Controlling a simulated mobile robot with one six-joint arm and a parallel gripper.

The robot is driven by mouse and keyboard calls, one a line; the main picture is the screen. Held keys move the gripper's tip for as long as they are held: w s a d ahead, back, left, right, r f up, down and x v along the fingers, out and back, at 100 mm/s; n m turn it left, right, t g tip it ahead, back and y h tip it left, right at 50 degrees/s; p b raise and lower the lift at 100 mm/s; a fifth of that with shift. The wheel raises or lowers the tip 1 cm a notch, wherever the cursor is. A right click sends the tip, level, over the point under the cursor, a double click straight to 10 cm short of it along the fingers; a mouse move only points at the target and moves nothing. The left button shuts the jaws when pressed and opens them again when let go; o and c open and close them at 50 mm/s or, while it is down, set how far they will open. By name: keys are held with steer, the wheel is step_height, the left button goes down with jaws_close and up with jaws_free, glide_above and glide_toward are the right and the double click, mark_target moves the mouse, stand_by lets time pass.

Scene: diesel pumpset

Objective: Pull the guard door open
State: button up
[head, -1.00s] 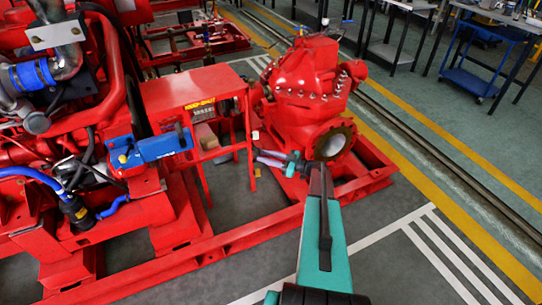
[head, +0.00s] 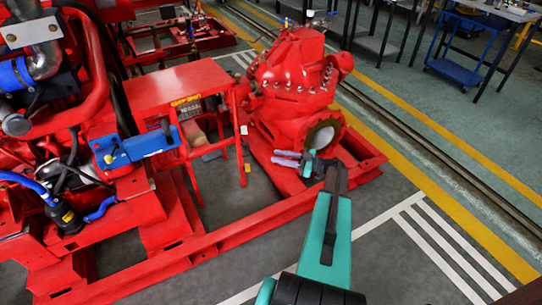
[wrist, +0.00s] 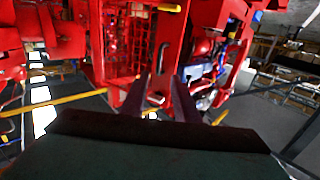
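The red guard (head: 170,86) stands between the engine and the pump, with a flat top and an open-looking side. Its narrow red upright edge (head: 240,125) faces my gripper; a small white tag is on it. In the wrist view a red mesh panel (wrist: 124,42) and a solid red panel (wrist: 168,48) lie beyond my fingers. I cannot tell for sure which is the door. A small pale piece (wrist: 156,100), perhaps a handle, shows between the fingers. My gripper (head: 277,158) is right of the guard, its fingers apart and empty. It also shows in the wrist view (wrist: 160,82).
The red pump (head: 297,75) stands close behind and right of my gripper. The red base frame (head: 240,212) runs below. A blue box (head: 135,148) juts out at the engine side. Grey floor is clear at the front right.

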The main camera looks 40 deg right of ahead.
steer(key=shift+v, duration=1.15)
